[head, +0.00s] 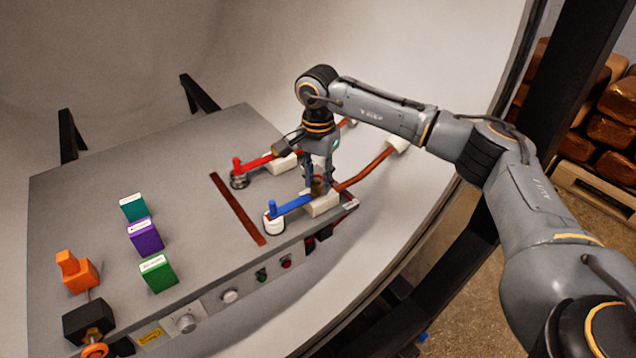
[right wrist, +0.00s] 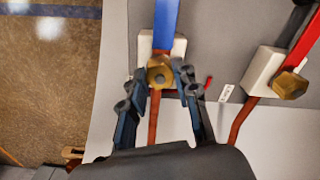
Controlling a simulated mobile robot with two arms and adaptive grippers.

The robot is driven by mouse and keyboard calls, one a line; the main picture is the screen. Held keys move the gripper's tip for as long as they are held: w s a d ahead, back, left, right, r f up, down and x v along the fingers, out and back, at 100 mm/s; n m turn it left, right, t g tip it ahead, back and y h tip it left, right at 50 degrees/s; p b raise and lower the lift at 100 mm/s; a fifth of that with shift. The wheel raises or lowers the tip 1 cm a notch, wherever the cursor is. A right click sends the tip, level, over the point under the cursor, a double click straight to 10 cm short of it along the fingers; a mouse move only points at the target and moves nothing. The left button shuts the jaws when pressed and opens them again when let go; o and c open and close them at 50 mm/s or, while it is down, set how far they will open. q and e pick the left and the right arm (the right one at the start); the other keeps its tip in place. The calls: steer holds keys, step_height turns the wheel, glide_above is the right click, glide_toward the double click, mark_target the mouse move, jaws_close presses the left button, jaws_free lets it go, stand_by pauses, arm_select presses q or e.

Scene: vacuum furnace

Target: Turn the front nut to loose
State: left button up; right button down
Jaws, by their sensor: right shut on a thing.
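The front nut (head: 317,188) is a brass hexagon at the blue-lever end of the white block (head: 321,208) near the front right of the grey table. In the right wrist view the nut (right wrist: 160,72) sits between the two fingers at the root of the blue lever (right wrist: 166,20). My right gripper (head: 317,183) comes down from above and is shut on the front nut, one finger on each side. In the right wrist view the fingertips (right wrist: 159,75) flank it. My left gripper is not in view.
A red lever (head: 258,162) with a second brass nut (right wrist: 290,85) stands behind. Copper pipes (head: 367,174) run right from the blocks. Teal (head: 133,208), purple (head: 146,236) and green (head: 158,274) blocks and an orange piece (head: 80,274) stand left on the table (head: 190,190).

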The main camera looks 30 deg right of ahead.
mark_target(318, 182)
steer(key=n+b, duration=0.1)
steer(key=n, duration=0.2)
steer(key=shift+n, duration=0.3)
steer(key=shift+r+n+b, duration=0.1)
steer(key=shift+n+b, duration=0.35)
steer(key=shift+n, duration=1.35)
steer(key=c, duration=1)
jaws_free()
step_height(318, 182, up, 12)
